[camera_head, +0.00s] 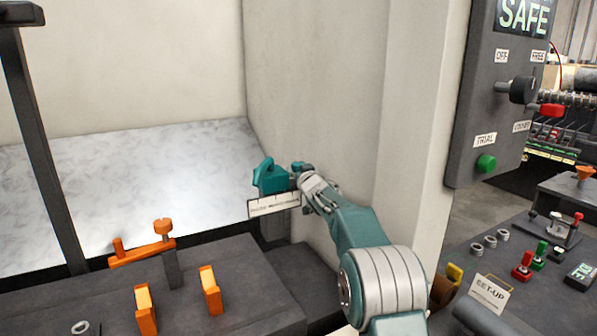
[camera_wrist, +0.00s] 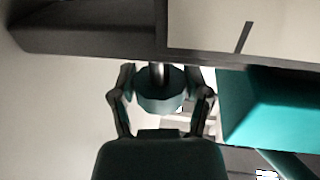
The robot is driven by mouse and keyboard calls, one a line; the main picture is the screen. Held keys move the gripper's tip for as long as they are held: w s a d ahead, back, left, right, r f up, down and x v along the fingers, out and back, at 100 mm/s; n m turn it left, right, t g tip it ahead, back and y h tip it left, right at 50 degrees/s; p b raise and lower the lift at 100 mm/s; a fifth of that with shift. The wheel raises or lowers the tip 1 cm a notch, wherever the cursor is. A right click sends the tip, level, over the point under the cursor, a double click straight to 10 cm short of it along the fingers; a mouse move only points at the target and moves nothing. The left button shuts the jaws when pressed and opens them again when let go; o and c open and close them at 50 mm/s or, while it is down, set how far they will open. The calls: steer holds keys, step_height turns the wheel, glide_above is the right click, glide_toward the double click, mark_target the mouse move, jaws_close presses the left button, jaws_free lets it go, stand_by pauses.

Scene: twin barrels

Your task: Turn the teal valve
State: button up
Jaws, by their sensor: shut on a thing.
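The teal valve (camera_head: 268,178) stands at the corner of the grey bench, by the pale wall. A white label plate (camera_head: 273,205) is just below it. My gripper (camera_head: 303,176) reaches it from the right and partly hides it. In the wrist view, a round teal valve knob (camera_wrist: 160,92) on a short metal stem sits between the two fingers of my gripper (camera_wrist: 161,80), which are closed around it. A larger teal block (camera_wrist: 270,105) is just right of the fingers. The exact contact of the fingertips is hard to see.
Orange handles (camera_head: 145,308) stand on the grey bench to the left. A dark control panel (camera_head: 490,120) with a SAFE display, black knob and green button is on the right. A side table with red and green parts (camera_head: 522,266) is below it.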

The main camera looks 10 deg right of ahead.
steer(key=shift+r+m+h, duration=0.1)
steer(key=shift+m+h, duration=0.3)
steer(key=shift+h, duration=0.4)
steer(key=o, duration=0.9)
steer(key=shift+n+y, duration=0.4)
steer(key=shift+y, duration=0.2)
steer(key=shift+n+y, duration=0.4)
steer(key=shift+y, duration=0.2)
